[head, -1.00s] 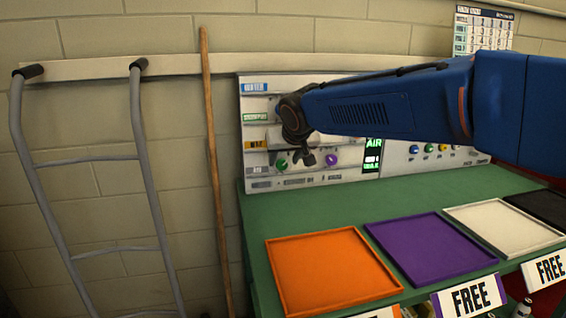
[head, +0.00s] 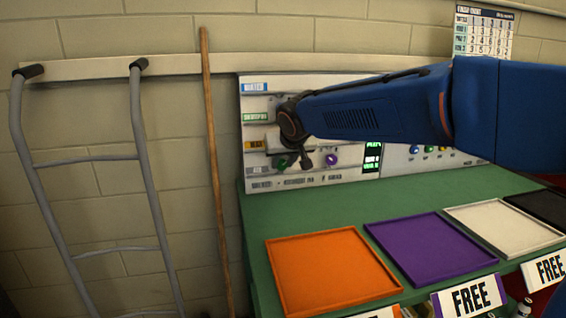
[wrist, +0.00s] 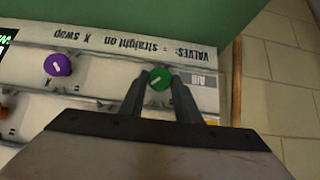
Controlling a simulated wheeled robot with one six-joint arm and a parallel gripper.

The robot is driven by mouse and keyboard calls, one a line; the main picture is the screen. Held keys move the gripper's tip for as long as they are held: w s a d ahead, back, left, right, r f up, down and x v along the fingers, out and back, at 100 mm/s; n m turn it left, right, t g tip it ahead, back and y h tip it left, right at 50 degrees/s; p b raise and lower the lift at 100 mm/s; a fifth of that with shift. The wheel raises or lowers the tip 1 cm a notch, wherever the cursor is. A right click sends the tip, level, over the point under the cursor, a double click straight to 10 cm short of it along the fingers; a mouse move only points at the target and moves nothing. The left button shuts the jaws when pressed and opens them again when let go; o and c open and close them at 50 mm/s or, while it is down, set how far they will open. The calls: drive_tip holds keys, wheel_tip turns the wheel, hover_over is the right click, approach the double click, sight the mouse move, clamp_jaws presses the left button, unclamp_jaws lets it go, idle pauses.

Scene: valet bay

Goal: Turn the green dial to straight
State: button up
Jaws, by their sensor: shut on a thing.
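The green dial (wrist: 159,77) sits low on the white valve panel (head: 262,178). It shows in the head view (head: 283,166), partly covered by my gripper. A pale mark on its face slants from lower left to upper right in the wrist view. My gripper (wrist: 158,88) has one finger on each side of the dial and is shut on it. In the head view my gripper (head: 294,163) is at the panel's lower left. A purple dial (wrist: 57,65) is beside the green one, and it too has a slanted mark.
Below the panel is a green bench (head: 300,205) with an orange tray (head: 290,242), a purple tray (head: 430,213) and a white tray (head: 500,204). A wooden pole (head: 214,170) and a grey ladder-like frame (head: 88,160) lean on the wall at left.

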drive_tip(key=shift+a, duration=0.15)
drive_tip(key=n+h, duration=0.1)
drive_tip(key=t+h, duration=0.1)
drive_tip(key=h, duration=0.1)
drive_tip(key=shift+s+a+n, duration=0.15)
drive_tip(key=shift+a+n, duration=0.15)
drive_tip(key=shift+n, duration=0.1)
drive_tip(key=n+t+h, duration=0.1)
drive_tip(key=h, duration=0.1)
drive_tip(key=f+n+t+h, duration=0.1)
drive_tip(key=n+h, duration=0.1)
drive_tip(key=a+n+t+h, duration=0.1)
drive_tip(key=t+h, duration=0.1)
drive_tip(key=shift+s+f+n, duration=0.1)
drive_tip(key=shift+f+n, duration=0.05)
drive_tip(key=shift+n, duration=0.25)
drive_tip(key=shift+f+n+t+h, duration=0.25)
drive_tip(key=shift+n+t+h, duration=0.75)
drive_tip(key=shift+n, duration=0.2)
drive_tip(key=shift+d, duration=0.1)
drive_tip(key=o, duration=1)
drive_tip(key=shift+s, duration=0.15)
